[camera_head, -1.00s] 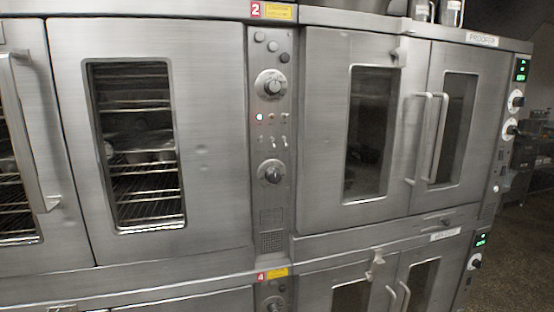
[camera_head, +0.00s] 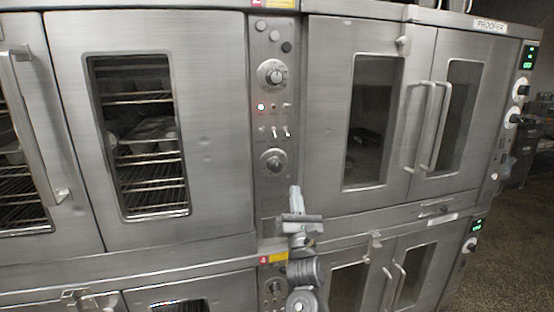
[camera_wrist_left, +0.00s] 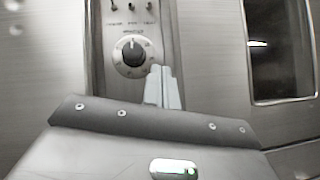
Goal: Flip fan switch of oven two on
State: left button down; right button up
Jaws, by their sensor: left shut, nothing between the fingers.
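Oven two's control panel (camera_head: 273,100) is a narrow metal strip between the oven doors. The switch labels are too small to read, so I cannot tell which is the fan switch. My left gripper (camera_head: 296,190) is shut and empty, pointing up, below and right of the lower dial. In the left wrist view, its fingers (camera_wrist_left: 160,72) are beside the dial (camera_wrist_left: 132,52), below the switches (camera_wrist_left: 131,6). My right gripper is not in view.
The left oven door (camera_head: 215,150) and proofer doors (camera_head: 325,110) flank the panel, all shut. Door handles (camera_head: 437,130) stick out at right, and another handle (camera_head: 30,130) at far left. A lower oven panel (camera_head: 272,285) sits beneath. Open floor (camera_head: 520,240) shows at right.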

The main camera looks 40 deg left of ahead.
aim_at(275, 134)
pick_arm(q)
jog(key=s+r+n+g+y, duration=0.1)
jog(key=n, duration=0.1)
jog(key=s+a+r+n+y, duration=0.1)
jog(key=r+n, duration=0.1)
jog(key=s+r+n+g+y, duration=0.1)
jog(key=r, duration=0.1)
jog(key=shift+a+n+g, duration=0.2)
jog(key=shift+n+g, duration=0.1)
jog(key=shift+n, duration=0.1)
jog(key=shift+f, duration=0.1)
jog(key=p+x, duration=0.4)
jog(key=x, duration=0.4)
jog(key=shift+a+r+p, duration=0.2)
jog(key=shift+r+p, duration=0.1)
jog(key=shift+r, duration=0.1)
jog(key=shift+w+a+r, duration=0.3)
jog(key=shift+w+a, duration=0.05)
jog(key=shift+a, duration=0.05)
